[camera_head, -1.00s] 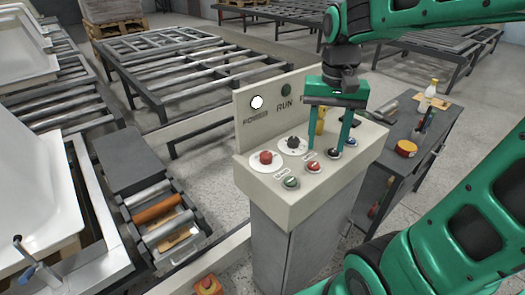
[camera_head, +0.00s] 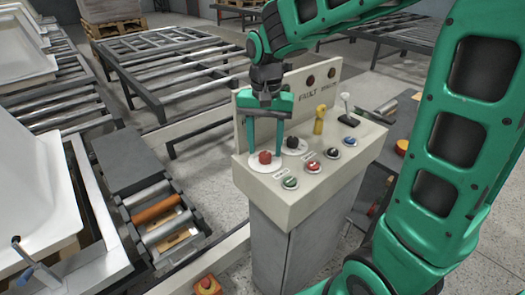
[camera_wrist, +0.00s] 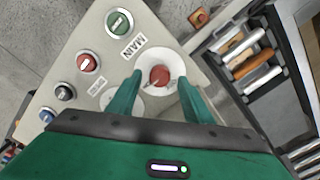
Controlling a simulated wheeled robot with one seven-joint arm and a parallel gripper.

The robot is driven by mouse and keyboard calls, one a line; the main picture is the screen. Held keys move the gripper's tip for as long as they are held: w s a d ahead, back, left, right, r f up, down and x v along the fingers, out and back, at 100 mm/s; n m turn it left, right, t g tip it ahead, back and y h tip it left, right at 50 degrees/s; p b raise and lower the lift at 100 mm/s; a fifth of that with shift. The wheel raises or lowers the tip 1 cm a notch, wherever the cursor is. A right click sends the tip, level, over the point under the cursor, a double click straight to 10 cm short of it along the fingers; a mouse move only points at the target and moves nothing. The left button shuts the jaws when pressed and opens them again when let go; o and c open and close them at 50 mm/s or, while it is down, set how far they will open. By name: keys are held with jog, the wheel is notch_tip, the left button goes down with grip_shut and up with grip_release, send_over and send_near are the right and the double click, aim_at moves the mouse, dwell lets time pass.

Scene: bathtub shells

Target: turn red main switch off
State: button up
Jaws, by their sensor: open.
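The red main switch (camera_head: 265,157) is a red knob on a white round plate at the panel's left. In the wrist view the red knob (camera_wrist: 159,76) sits beside a label reading MAIN. My gripper (camera_head: 266,146) is open at the knob, pointing down. In the wrist view my gripper (camera_wrist: 161,82) has one finger on each side of the knob, with gaps showing. I cannot tell how far the tips stand above the plate.
A black knob (camera_head: 294,143) is close to the right of the main switch. A green button (camera_head: 290,183), red button (camera_head: 313,167) and other buttons line the panel front. A yellow handle (camera_head: 319,120) and a joystick (camera_head: 347,112) stand at the right. The upright lamp board (camera_head: 300,100) rises behind.

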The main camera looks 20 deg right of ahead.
jog(key=shift+f, duration=1.1)
jog(key=c, duration=1.1)
jog(key=shift+o, duration=0.2)
jog(key=shift+a, duration=0.1)
